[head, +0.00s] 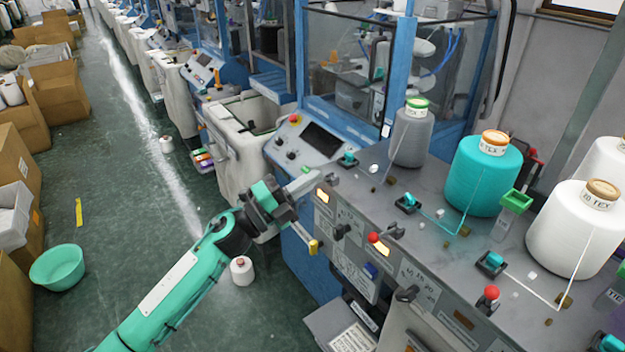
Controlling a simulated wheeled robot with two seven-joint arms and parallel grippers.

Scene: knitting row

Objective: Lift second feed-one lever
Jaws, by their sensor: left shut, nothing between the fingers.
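My left gripper (304,184) is shut and empty, beside the left end of the grey machine panel. Its fingertips are near a small lit amber window on the panel's front edge. Along that front edge sit a yellow-tipped lever (314,246), a dark lever (341,231), a red-knobbed lever (376,238) and a dark handle (407,294). Another red-knobbed lever (491,293) is further right. I cannot tell from labels which is the second feed-one lever. The gripper appears apart from these levers. My right gripper is not in view.
A grey cone (411,137), a teal cone (483,175) and a white cone (574,230) stand on the grey panel top (445,255). Blue-framed machines line the aisle. The green floor (130,190) at left is mostly clear, with cardboard boxes and a green basin (57,267).

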